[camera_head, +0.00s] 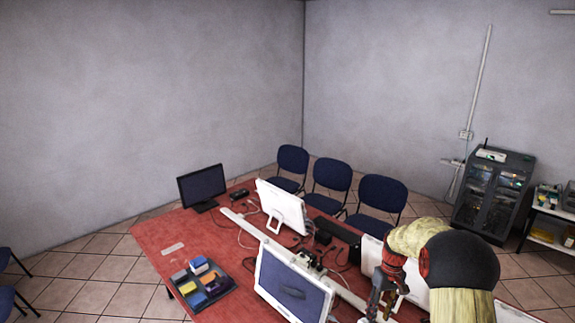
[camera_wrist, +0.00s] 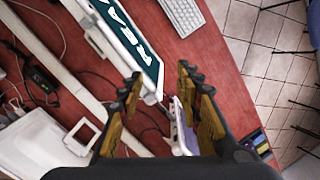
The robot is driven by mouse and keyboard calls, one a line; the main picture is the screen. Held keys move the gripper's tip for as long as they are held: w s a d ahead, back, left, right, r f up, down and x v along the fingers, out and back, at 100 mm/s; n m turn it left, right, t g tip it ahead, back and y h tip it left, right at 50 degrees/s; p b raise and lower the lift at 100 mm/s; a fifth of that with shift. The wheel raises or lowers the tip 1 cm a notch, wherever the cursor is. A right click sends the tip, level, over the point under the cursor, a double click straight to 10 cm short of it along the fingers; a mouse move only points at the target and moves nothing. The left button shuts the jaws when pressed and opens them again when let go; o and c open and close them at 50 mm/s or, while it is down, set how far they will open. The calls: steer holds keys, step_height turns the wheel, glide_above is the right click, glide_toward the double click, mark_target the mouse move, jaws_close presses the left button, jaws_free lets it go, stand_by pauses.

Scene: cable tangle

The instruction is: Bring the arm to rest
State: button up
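My arm (camera_head: 410,240) reaches over the right end of the red table (camera_head: 160,240). My gripper (camera_head: 378,300) hangs low there, near the white-framed monitors, and is partly cut off by the bottom edge. In the wrist view my gripper (camera_wrist: 160,82) has its two fingers spread apart, with no held object visible between them. A white-framed monitor (camera_wrist: 132,42) with letters on its screen lies in view just beyond the fingertips. A pale panel edge (camera_wrist: 182,128) shows close beside the right finger; I cannot tell whether they touch.
White-framed monitors (camera_head: 290,283) and a dark monitor (camera_head: 202,186) stand on the table among loose cables (camera_head: 245,235). A tray of coloured boxes (camera_head: 201,296) sits at the table's near left. Blue chairs (camera_head: 331,176) line the far side. A dark cabinet (camera_head: 494,195) stands right.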

steer(key=s+a+r+m+t+b, duration=0.1)
steer(key=s+a+r+b, duration=0.1)
steer(key=s+b, duration=0.3)
steer(key=s+a+r+m+h+b, duration=0.1)
steer(key=s+a+r+b, duration=0.1)
steer(key=s, duration=0.5)
steer(key=s+a+r+m+t+b, duration=0.1)
steer(key=s+a+r+b, duration=0.1)
steer(key=s+b, duration=0.25)
steer(key=s+a+f+t+b, duration=0.2)
steer(key=s+f+b, duration=0.1)
steer(key=s+b, duration=0.5)
steer(key=s+a+f+t+b, duration=0.2)
steer(key=s+a+t+b, duration=0.1)
steer(key=s+b, duration=0.5)
steer(key=s, duration=0.2)
steer(key=shift+s+f+n+t, duration=0.3)
steer(key=shift+f, duration=0.1)
